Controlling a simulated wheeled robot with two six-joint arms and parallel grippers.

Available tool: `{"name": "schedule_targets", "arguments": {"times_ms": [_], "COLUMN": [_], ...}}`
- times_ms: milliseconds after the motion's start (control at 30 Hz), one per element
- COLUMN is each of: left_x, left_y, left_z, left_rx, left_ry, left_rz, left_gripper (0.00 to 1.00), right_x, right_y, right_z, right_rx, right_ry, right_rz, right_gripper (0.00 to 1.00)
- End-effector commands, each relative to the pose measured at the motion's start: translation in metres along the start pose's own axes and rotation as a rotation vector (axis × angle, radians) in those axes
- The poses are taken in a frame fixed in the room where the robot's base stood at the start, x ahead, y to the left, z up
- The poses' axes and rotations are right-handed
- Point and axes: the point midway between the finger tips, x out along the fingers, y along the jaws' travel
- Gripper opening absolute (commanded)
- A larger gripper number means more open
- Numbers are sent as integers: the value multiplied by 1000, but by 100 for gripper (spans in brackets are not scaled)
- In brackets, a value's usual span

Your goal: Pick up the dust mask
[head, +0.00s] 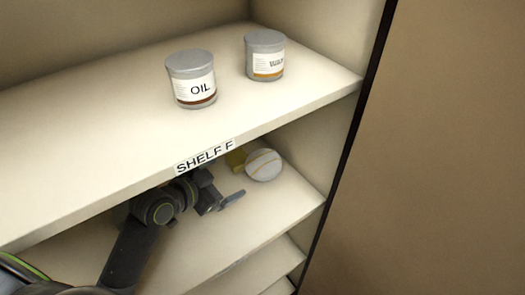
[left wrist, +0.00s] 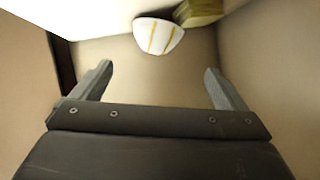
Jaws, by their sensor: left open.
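The dust mask (head: 264,165) is a white cup shape with thin orange-yellow straps. It sits on the shelf below the one labelled SHELF F, near its right side. It also shows in the left wrist view (left wrist: 158,36), at the top middle, ahead of my fingers. My left gripper (head: 222,200) reaches onto that lower shelf, to the left and front of the mask and apart from it. In the left wrist view its two fingers (left wrist: 158,82) are spread wide with nothing between them. My right gripper is in neither view.
A yellow object (head: 236,158) stands right beside the mask and shows in the left wrist view (left wrist: 199,12). The upper shelf (head: 90,120) hangs over my left arm and holds an OIL can (head: 191,80) and another can (head: 265,56). The cabinet side wall is close on the right.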

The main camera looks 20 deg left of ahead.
Motion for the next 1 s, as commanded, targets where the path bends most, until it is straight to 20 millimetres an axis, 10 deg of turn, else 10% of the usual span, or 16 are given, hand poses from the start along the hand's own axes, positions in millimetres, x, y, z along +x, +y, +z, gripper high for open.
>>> {"name": "schedule_targets", "arguments": {"times_ms": [600,1000], "left_x": [97,121], "left_y": [0,1], "left_z": [-2,-2], "left_rx": [-1,0], "left_ry": [1,0], "left_rz": [2,2], "left_gripper": [94,94], "right_x": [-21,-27], "right_y": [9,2], "right_z": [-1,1], "right_rx": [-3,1], "right_ry": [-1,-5], "right_rz": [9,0], "right_gripper": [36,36]}}
